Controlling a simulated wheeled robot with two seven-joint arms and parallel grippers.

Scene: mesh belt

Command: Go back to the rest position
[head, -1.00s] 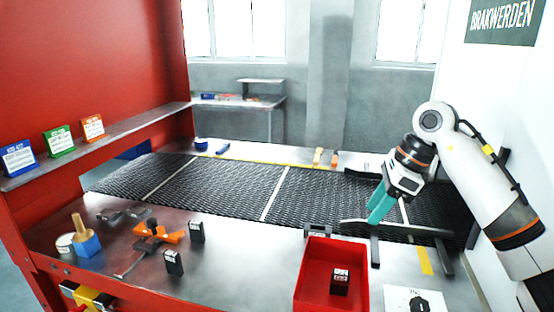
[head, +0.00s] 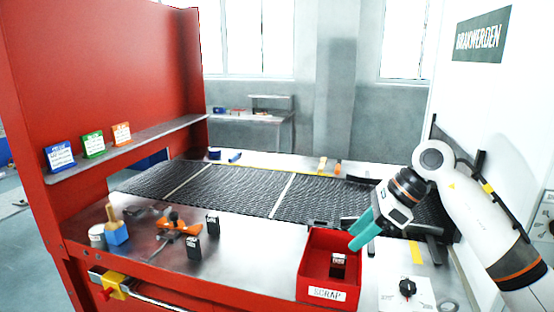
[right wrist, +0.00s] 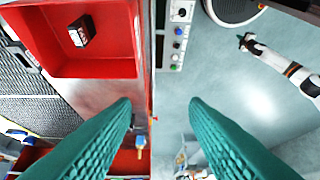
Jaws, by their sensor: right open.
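My right gripper (head: 364,229) has teal fingers and hangs over the right side of the red scrap bin in the head view. Its two fingers (right wrist: 162,105) stand apart with nothing between them in the right wrist view. The red bin (head: 328,294), labelled SCRAP, stands at the front of the metal table. A small black box with a white label (head: 338,265) lies inside it. The bin (right wrist: 100,66) and the black box (right wrist: 82,30) also show at the upper left of the right wrist view. My left gripper is in neither view.
A dark mesh belt (head: 235,190) crosses the table. Two black boxes (head: 212,225) (head: 194,247), an orange tool (head: 178,226) and a blue block with a brush (head: 117,234) stand at the left. A panel with a black knob (head: 407,288) is right of the bin.

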